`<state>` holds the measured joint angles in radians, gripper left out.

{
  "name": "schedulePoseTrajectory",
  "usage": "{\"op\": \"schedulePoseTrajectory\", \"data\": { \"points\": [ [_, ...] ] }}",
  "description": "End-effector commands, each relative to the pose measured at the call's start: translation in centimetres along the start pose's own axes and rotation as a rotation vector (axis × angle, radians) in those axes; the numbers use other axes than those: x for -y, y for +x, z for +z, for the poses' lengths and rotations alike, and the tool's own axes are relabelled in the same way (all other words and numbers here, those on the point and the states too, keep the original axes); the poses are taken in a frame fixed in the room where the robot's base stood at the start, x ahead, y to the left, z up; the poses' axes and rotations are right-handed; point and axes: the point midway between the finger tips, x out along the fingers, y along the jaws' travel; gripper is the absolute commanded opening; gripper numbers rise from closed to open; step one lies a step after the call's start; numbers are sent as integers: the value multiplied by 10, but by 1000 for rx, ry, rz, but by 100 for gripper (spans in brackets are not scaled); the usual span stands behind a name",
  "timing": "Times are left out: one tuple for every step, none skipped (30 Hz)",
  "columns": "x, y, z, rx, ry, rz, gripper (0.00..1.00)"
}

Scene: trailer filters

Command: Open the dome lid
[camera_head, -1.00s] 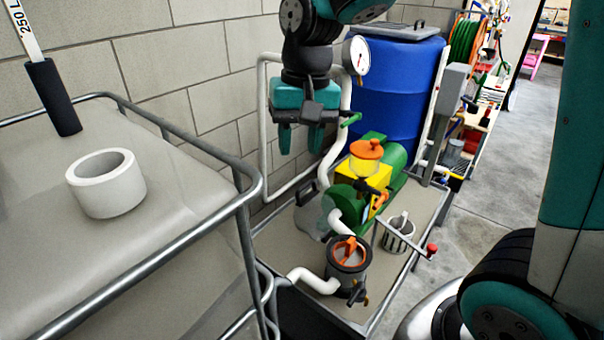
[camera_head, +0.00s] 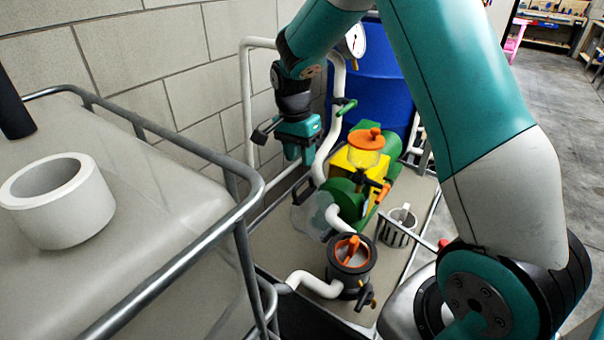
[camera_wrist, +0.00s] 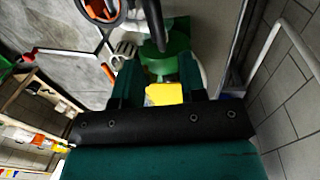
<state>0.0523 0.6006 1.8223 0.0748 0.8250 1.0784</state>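An orange lid (camera_head: 366,138) with a knob sits level on a clear dome (camera_head: 363,157) over the yellow pump body (camera_head: 345,162); I take this for the dome lid. The yellow body also shows between my fingers in the wrist view (camera_wrist: 163,95). A dark filter pot (camera_head: 352,262) with an orange handle (camera_head: 347,249) stands nearer; its round rim also shows in the wrist view (camera_wrist: 92,18). My gripper (camera_head: 299,160) points down, left of the orange lid and apart from it. In the wrist view my gripper (camera_wrist: 160,72) is open and empty.
A block wall (camera_head: 215,85) is behind. A tank with a metal rail (camera_head: 190,232) is at left, a blue drum (camera_head: 385,85) behind. A slotted basket (camera_head: 396,228) stands right.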

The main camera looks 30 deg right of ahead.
Motion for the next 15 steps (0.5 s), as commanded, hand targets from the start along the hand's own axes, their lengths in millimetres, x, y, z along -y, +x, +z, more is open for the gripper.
{"op": "schedulePoseTrajectory", "data": {
  "points": [
    [0, 12, 0, 2, 0, 3, 38],
    [-1, 18, 0, 2, 0, 4, 38],
    [-1, 25, 0, 2, 0, 4, 38],
    [-1, 30, 0, 2, 0, 3, 38],
    [-1, 34, 0, 2, -1, 3, 38],
    [0, 40, 0, 2, -1, 2, 38],
    [0, 43, 0, 1, -1, 1, 38],
    [0, 46, 0, 1, -1, 1, 38],
    [0, 50, 0, 1, -1, 1, 38],
    [0, 52, 0, 1, -1, 0, 38],
    [0, 53, 0, 1, -1, 0, 38],
    [0, 55, 0, 0, -1, -1, 38],
    [0, 56, 0, 0, -1, -1, 38],
    [0, 56, 0, 0, -1, -1, 38],
    [0, 57, 0, 0, -1, -1, 38]
  ]
}}
